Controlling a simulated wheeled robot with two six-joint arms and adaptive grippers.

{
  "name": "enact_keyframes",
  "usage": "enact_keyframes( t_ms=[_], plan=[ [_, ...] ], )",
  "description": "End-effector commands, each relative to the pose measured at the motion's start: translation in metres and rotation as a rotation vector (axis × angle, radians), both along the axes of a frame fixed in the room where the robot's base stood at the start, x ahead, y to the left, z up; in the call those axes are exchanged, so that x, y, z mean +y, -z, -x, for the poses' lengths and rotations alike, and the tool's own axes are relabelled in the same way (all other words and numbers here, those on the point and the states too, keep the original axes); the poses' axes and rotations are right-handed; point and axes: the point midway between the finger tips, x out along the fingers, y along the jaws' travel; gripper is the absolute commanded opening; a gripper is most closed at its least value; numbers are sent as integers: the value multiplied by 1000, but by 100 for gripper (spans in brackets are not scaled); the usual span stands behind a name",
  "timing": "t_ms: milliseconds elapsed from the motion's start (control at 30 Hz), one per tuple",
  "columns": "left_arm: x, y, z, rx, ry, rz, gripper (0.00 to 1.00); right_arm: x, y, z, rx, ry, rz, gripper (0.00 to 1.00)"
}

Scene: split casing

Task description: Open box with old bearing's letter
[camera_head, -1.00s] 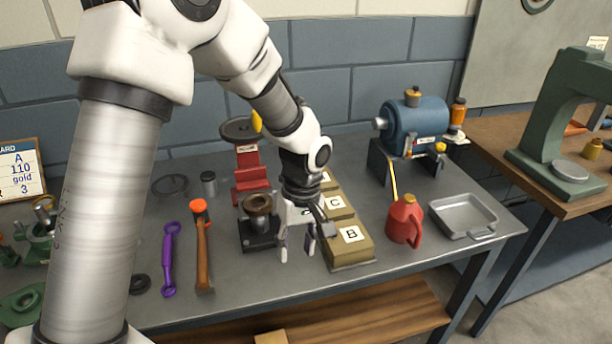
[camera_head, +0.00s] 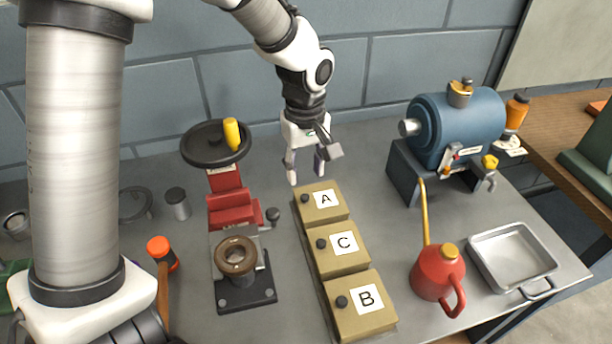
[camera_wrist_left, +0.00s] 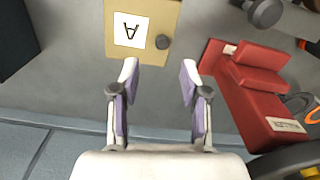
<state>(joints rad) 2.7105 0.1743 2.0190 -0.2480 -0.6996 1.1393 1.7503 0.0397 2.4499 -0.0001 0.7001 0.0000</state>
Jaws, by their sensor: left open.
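Three tan boxes stand in a row on the bench, each with a black knob and a white letter label. Box A (camera_head: 312,212) is at the back, box C (camera_head: 329,262) in the middle and box B (camera_head: 341,322) at the front. All three lids look closed. My left gripper (camera_head: 306,178) is open and empty just behind box A. In the left wrist view the fingers (camera_wrist_left: 159,85) are spread, with box A (camera_wrist_left: 151,43) beyond the tips and its knob a little right of centre. No bearing letter is readable here. My right gripper is not seen.
A red press with a black handwheel (camera_head: 205,150) stands left of the boxes, with a brown ring (camera_head: 235,258) on a black stand before it. A red oil can (camera_head: 438,275), metal tray (camera_head: 520,262) and blue motor (camera_head: 465,128) are to the right.

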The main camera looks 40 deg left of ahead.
Motion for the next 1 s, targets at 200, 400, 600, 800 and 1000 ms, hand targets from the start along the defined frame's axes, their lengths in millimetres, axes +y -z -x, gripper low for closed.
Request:
enact_keyframes(
  t_ms=[200, 400, 600, 800, 1000],
  plan=[
    [0, 43, 2, 5, 0, 1, 46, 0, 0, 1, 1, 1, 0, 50],
    [0, 60, 1, 2, 1, 1, 46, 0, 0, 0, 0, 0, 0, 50],
    [0, 60, 1, 1, 1, 2, 42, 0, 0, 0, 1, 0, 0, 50],
    [0, 60, 1, 2, 1, 1, 0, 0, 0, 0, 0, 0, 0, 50],
    [-1, 59, 1, 5, 1, -2, 0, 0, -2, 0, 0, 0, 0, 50]
  ],
)
